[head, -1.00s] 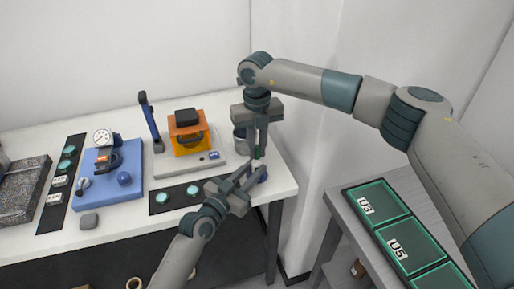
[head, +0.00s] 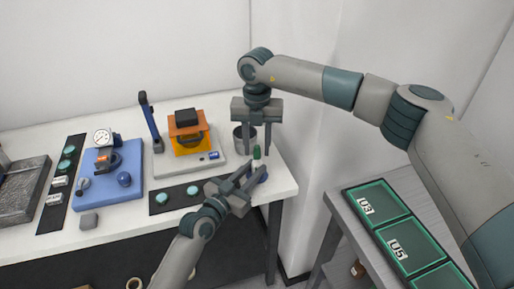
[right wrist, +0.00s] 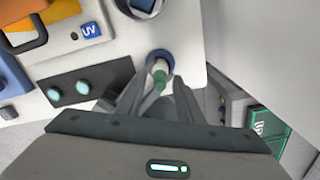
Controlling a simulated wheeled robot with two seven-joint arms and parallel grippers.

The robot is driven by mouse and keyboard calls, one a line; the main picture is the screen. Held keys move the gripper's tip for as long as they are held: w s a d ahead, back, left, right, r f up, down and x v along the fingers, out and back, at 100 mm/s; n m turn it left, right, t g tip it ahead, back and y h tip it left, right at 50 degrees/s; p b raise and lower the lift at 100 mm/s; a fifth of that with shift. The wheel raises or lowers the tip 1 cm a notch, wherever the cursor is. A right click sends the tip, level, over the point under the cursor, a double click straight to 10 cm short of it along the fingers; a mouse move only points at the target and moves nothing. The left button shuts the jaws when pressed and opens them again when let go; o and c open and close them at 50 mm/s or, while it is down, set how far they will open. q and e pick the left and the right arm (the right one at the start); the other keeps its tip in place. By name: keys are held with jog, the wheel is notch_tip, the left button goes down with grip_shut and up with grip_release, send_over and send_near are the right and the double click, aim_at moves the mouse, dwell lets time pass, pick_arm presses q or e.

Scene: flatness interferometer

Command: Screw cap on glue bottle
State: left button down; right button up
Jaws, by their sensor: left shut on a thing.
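How tightly the cap sits cannot be told. My left gripper (head: 250,176) is shut on the bottle from the front left, hiding most of its body. My right gripper (head: 257,150) points down from above, open, with one finger on each side of the cap and gaps between.
A blue round piece (head: 262,174) is by the bottle's base. A grey cup (head: 241,139) stands close behind. An orange UV unit (head: 190,138) is to the left, with a dark strip with teal discs (head: 178,197) in front. A side table with green trays (head: 385,208) is at right.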

jog(key=shift+r, duration=1.8)
jog(key=shift+c, duration=0.2)
jog(key=n, duration=0.2)
jog(key=r+n, duration=0.1)
jog(key=n, duration=0.6)
jog(key=shift+r, duration=0.4)
jog(key=n, duration=0.2)
jog(key=r+n, duration=0.1)
jog(key=n, duration=0.1)
jog(key=shift+n, duration=0.4)
jog(key=n, duration=0.4)
jog(key=shift+r, duration=0.35)
jog(key=shift+f, duration=0.15)
jog(key=shift+f, duration=3.9)
